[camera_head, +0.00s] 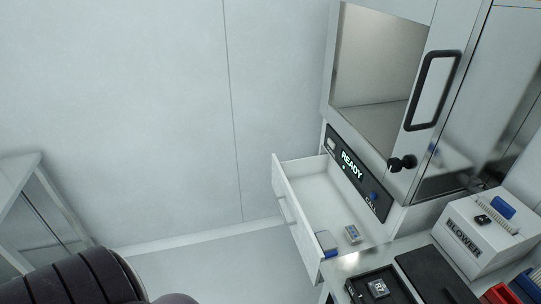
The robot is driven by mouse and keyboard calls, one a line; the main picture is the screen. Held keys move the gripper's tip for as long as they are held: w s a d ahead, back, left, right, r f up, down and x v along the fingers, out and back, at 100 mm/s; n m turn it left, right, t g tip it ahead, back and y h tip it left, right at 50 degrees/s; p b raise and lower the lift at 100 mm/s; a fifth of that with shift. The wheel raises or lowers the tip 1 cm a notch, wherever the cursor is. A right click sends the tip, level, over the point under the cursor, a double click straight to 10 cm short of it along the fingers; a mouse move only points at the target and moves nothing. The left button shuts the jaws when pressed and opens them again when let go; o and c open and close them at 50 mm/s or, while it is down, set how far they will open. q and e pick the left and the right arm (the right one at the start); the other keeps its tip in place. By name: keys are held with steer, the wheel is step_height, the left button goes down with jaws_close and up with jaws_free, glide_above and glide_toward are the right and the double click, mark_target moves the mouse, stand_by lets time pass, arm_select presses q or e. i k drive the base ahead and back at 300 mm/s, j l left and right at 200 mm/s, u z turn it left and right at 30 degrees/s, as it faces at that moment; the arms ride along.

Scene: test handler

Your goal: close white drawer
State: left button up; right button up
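The white drawer (289,206) stands open in the camera_head view, right of the middle. It sticks out to the left from below the dark panel (354,171) lit with "READY". Its front has a white handle. Inside, near the front end of the picture, lie a small grey-and-blue block (352,234) and a blue-and-white piece (326,242). The rest of the drawer floor is bare. Neither of my grippers is in view.
Above the drawer is a metal chamber with a black-handled door (433,90). A white blower box (477,234) and a black tray (382,287) stand at lower right. A metal-framed table (20,172) is at far left. Floor left of the drawer is clear.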

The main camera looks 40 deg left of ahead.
mark_target(313, 195)
steer(key=u, duration=1.1)
